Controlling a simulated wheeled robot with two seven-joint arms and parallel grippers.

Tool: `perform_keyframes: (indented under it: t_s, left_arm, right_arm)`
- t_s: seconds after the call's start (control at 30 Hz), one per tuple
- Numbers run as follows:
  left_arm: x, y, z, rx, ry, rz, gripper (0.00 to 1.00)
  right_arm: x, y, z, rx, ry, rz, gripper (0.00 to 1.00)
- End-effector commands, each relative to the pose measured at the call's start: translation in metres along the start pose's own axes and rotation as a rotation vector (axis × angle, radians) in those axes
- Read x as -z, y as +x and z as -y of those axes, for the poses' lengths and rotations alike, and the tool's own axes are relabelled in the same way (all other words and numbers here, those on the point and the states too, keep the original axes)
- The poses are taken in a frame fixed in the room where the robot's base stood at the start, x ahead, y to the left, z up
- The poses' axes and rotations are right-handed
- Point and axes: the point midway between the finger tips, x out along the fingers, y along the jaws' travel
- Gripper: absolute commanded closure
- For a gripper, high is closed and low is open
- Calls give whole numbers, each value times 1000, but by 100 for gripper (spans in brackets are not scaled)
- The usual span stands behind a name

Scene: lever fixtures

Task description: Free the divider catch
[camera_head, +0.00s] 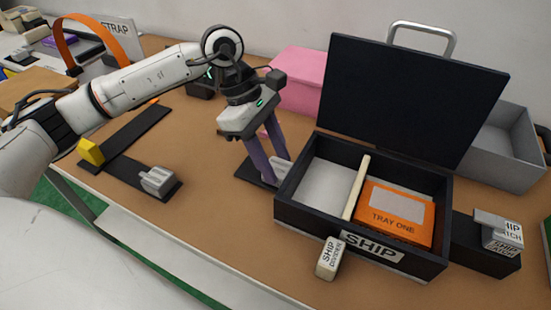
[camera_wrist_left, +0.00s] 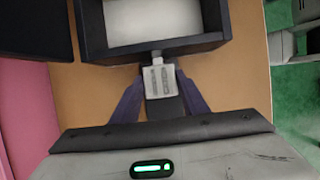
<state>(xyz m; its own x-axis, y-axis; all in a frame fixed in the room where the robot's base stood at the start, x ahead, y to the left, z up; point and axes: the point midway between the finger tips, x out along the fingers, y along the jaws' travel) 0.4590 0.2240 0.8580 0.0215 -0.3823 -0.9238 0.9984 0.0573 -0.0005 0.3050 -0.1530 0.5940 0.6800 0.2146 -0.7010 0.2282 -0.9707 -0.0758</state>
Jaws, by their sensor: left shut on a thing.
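A black open box (camera_head: 290,217) labelled SHIP stands on the table, its lid raised. A cream divider (camera_head: 357,188) stands inside, between an empty left compartment and an orange TRAY ONE box (camera_head: 395,215). A pale block (camera_head: 329,258) labelled SHIP DIVIDER is at the box's front. My left gripper (camera_head: 275,176) points down at the box's left side, shut on a small grey ridged catch (camera_wrist_left: 160,80). The catch sits between the fingers against the box wall in the left wrist view. The head view partly hides it behind a finger. My right gripper is not in view.
A SHIP CATCH block (camera_head: 500,232) sits on a black base right of the box. A pink box (camera_head: 297,80) and a grey bin (camera_head: 505,145) stand behind. Black rails with a yellow block (camera_head: 91,151) and a grey block (camera_head: 158,181) lie at left.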

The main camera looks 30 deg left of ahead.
Motion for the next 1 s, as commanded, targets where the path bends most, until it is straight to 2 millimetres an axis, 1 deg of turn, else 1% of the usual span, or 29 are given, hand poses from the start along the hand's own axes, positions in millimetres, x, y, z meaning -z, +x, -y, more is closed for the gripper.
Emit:
perform_keyframes:
  t_s: [0.1,0.2,0.27,0.37,0.6,0.63,0.7,0.73,1.0]
  left_arm:
    - [23,-5,-1,-2,-5,-3,100]
    - [39,-13,-1,-2,-5,-2,100]
    - [45,-17,-1,-2,-4,-2,100]
    - [49,-20,0,-2,-1,-2,100]
    - [50,-21,0,-2,0,-6,100]
    - [50,-22,0,-1,0,-6,55]
    - [49,-21,0,-1,0,-5,43]
    - [49,-21,0,-1,0,-5,41]
    - [48,-21,0,-1,0,-2,41]
  right_arm:
    - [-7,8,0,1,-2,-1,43]
    - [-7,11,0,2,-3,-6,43]
    - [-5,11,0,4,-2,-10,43]
    - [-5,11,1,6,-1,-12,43]
    - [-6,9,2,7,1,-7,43]
    - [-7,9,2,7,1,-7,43]
    - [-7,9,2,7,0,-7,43]
    - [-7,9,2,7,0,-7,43]
    - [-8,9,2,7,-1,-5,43]
